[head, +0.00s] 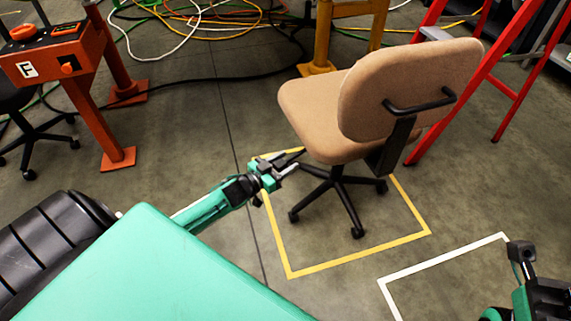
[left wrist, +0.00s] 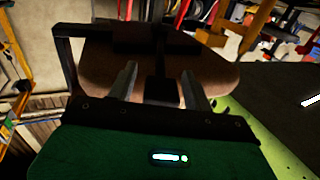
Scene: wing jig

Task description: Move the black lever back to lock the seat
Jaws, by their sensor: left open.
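The tan office chair (head: 415,90) stands on a black star base (head: 338,190) inside a yellow floor square. Its backrest is on the right, with a black bar behind it. My left gripper (head: 298,160) is open, low beside the seat's near-left edge. In the left wrist view the open fingers (left wrist: 160,88) point toward the underside of the brown seat (left wrist: 98,62). A dark upright part (left wrist: 162,88) shows between them; I cannot tell whether it is the lever or touches a finger. The lever is not clearly distinguishable in the head view. Part of my right gripper (head: 520,255) shows at lower right.
The yellow square (head: 355,258) and a white outline (head: 445,262) mark the floor. A red ladder (head: 480,85) stands behind the chair. An orange stand (head: 85,80) is at left, a yellow post (head: 350,25) behind. Cables lie at the back.

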